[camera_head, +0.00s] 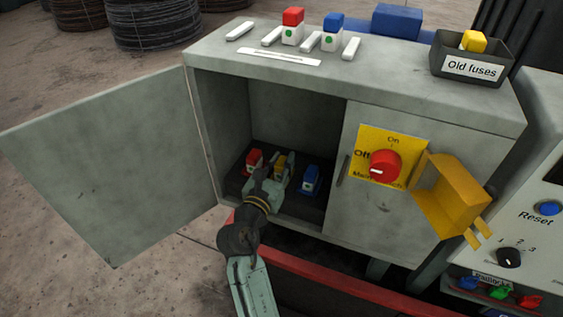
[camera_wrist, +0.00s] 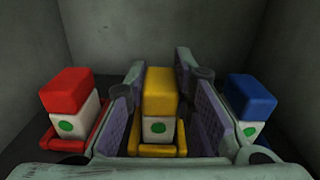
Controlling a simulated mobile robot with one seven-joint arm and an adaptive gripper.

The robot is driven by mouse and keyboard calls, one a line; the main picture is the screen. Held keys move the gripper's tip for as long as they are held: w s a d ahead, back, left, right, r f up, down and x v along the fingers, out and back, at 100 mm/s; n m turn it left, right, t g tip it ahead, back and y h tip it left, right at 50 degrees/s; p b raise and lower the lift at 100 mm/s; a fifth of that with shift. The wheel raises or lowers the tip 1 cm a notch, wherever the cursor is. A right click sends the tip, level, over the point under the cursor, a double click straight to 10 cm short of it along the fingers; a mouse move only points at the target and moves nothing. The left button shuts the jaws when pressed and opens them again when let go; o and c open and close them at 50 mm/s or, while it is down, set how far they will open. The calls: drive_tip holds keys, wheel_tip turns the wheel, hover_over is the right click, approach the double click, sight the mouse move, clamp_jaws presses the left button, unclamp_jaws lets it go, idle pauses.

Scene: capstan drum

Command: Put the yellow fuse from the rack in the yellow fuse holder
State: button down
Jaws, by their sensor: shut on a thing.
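The yellow fuse (camera_wrist: 159,98) has a yellow cap and a white body with a green dot. It stands upright at the yellow fuse holder (camera_wrist: 157,150) inside the open cabinet; whether it is fully seated I cannot tell. My gripper (camera_wrist: 160,110) is shut on this fuse, with a finger on either side of it. In the head view my gripper (camera_head: 268,182) reaches in through the cabinet opening and partly hides the yellow fuse (camera_head: 281,161). The rack on the cabinet top holds a red fuse (camera_head: 291,27) and a blue fuse (camera_head: 332,33); its left slot is empty.
A red fuse (camera_wrist: 70,108) and a blue fuse (camera_wrist: 248,107) stand close on either side of my fingers. The cabinet door (camera_head: 115,165) is swung open left. An "Old fuses" bin (camera_head: 470,68) holds another yellow fuse (camera_head: 473,41). A red main switch (camera_head: 385,165) is on the right.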

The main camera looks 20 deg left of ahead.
drive_tip(key=c, duration=1.4)
unclamp_jaws()
drive_tip(key=shift+f, duration=0.15)
drive_tip(key=shift+s, duration=0.1)
drive_tip(key=s+b, duration=0.2)
drive_tip(key=s, duration=0.9)
drive_tip(key=shift+s+a+r, duration=0.2)
drive_tip(key=shift+s, duration=0.2)
drive_tip(key=shift+a, duration=0.1)
